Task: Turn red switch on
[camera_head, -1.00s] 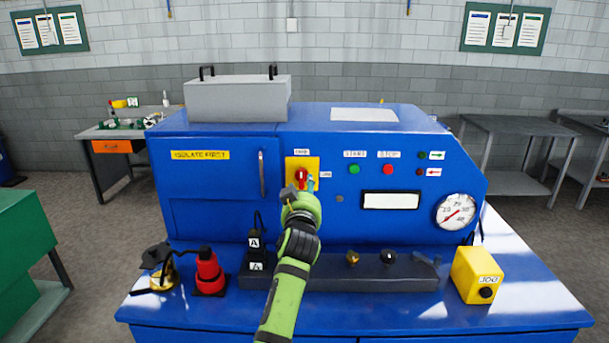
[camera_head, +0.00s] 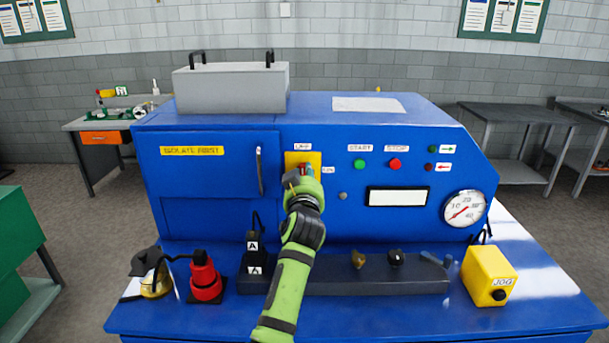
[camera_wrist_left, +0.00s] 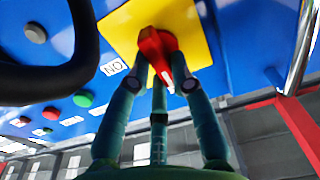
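The red switch (camera_wrist_left: 157,46) sits on a yellow plate (camera_wrist_left: 183,22) on the blue machine's front, right of the door handle in the head view. My left gripper (camera_wrist_left: 160,78) is at the switch, with its green fingers closed on either side of the red knob. In the head view my left gripper (camera_head: 303,176) covers most of the switch and the lower plate (camera_head: 290,159). An ON label (camera_wrist_left: 113,67) shows upside down beside the plate in the wrist view. The knob's exact angle is hard to tell. My right gripper is not in view.
Green start (camera_head: 360,164) and red stop (camera_head: 395,164) buttons lie right of the switch. A door handle (camera_head: 260,171) stands out close on its left. A red plug (camera_head: 205,279), a padlock (camera_head: 155,280) and a yellow jog box (camera_head: 489,276) stand on the ledge below.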

